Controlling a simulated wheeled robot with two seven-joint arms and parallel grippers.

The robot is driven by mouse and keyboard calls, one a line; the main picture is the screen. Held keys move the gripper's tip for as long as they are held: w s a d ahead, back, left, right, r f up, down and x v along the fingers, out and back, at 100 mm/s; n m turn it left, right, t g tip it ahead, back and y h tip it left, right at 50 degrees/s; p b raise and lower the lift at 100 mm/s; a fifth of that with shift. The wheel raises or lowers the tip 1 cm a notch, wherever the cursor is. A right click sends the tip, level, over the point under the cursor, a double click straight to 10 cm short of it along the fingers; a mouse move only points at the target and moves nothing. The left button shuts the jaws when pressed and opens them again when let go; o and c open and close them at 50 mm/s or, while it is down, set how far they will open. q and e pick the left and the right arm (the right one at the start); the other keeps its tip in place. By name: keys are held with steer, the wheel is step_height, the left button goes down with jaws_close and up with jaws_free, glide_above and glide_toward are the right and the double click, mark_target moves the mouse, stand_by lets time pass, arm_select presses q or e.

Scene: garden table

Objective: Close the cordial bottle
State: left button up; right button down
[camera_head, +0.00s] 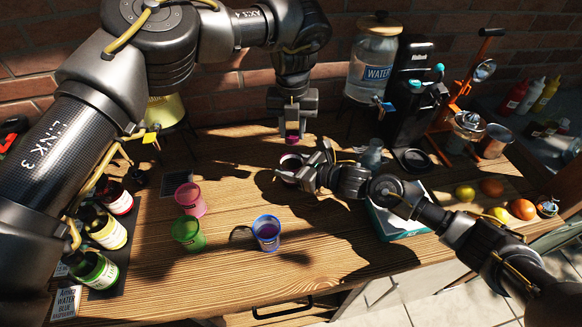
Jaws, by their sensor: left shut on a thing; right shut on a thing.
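My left gripper (292,124) points straight down at the back middle of the table. It is shut on a small pink-purple piece, probably the cap (292,139); its fingers hide most of it. Just below in the picture, my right gripper (302,168) reaches in from the right and is shut on a round, dark purple-pink thing, probably the cordial bottle (289,160). The fingers hide much of its body. A small gap seems to show between the cap and the bottle; I cannot tell their exact alignment.
Several bottles, including a green one (95,268), stand on a dark mat at left. Pink (190,198), green (188,233) and blue (267,232) cups stand front middle. A water jar (374,62) and black machine (412,110) stand behind; fruit (522,209) lies right.

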arm_select(q)
steer(key=m, duration=0.5)
steer(key=shift+w+m, duration=0.1)
steer(key=shift+m, duration=0.2)
arm_select(e)
steer(key=shift+a, duration=0.1)
arm_select(q)
steer(key=m, duration=1)
steer(key=shift+s+d, duration=0.2)
arm_select(e)
steer(key=shift+s, duration=0.1)
arm_select(q)
steer(key=o, duration=1.1)
arm_select(e)
steer(key=shift+r, duration=0.1)
arm_select(q)
step_height(320, 180, up, 4)
steer(key=shift+f, duration=0.1)
steer(key=shift+r, duration=0.35)
steer(key=shift+s, duration=0.1)
steer(key=shift+f, duration=0.1)
steer(key=shift+c, duration=0.4)
